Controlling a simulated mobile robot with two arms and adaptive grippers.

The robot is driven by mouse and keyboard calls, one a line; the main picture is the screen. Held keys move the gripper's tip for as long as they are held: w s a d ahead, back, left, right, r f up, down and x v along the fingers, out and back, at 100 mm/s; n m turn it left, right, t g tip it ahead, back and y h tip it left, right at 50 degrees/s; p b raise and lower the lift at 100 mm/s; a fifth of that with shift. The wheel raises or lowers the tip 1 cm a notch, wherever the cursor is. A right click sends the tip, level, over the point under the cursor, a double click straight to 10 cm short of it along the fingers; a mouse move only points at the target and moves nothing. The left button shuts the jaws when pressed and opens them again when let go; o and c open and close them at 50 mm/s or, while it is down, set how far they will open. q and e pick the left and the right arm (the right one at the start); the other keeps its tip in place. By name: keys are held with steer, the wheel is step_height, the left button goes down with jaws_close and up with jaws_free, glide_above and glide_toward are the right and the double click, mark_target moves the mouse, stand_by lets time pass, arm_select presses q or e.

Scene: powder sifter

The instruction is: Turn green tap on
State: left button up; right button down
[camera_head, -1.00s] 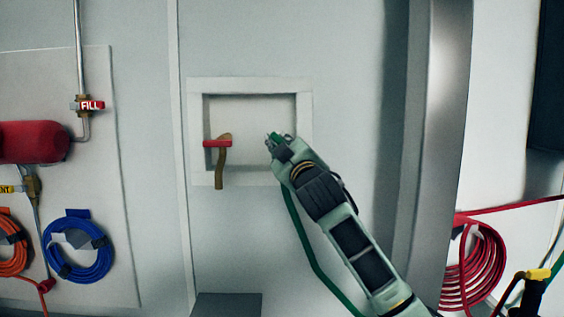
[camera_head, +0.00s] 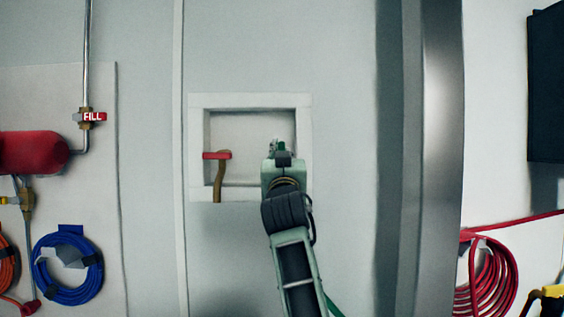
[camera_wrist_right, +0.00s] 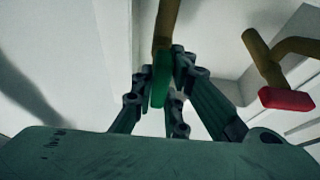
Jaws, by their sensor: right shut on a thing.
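The green tap handle (camera_wrist_right: 161,80) sits on a brass-coloured pipe in the right wrist view, between the fingers of my right gripper (camera_wrist_right: 163,82). In the head view, my right gripper (camera_head: 279,150) is shut on it at the right side of the recessed wall box (camera_head: 197,130). Only a bit of green shows there, as the gripper hides most of the tap. A second tap with a red handle (camera_head: 217,155) is to the left in the same box, apart from the gripper; it also shows in the wrist view (camera_wrist_right: 287,99). My left gripper is not in view.
A red cylinder (camera_head: 32,152), a pipe tagged FILL (camera_head: 93,117) and a coiled blue hose (camera_head: 67,266) are on the left. A metal column (camera_head: 442,160) and a coiled red hose (camera_head: 488,280) are on the right. The wall around the box is clear.

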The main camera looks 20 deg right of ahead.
steer(key=shift+m, duration=0.4)
steer(key=c, duration=1.7)
jaws_free()
steer(key=shift+c, duration=0.2)
steer(key=v, duration=1.2)
steer(key=shift+a, duration=0.15)
steer(key=shift+w+f, duration=0.1)
steer(key=shift+w, duration=0.05)
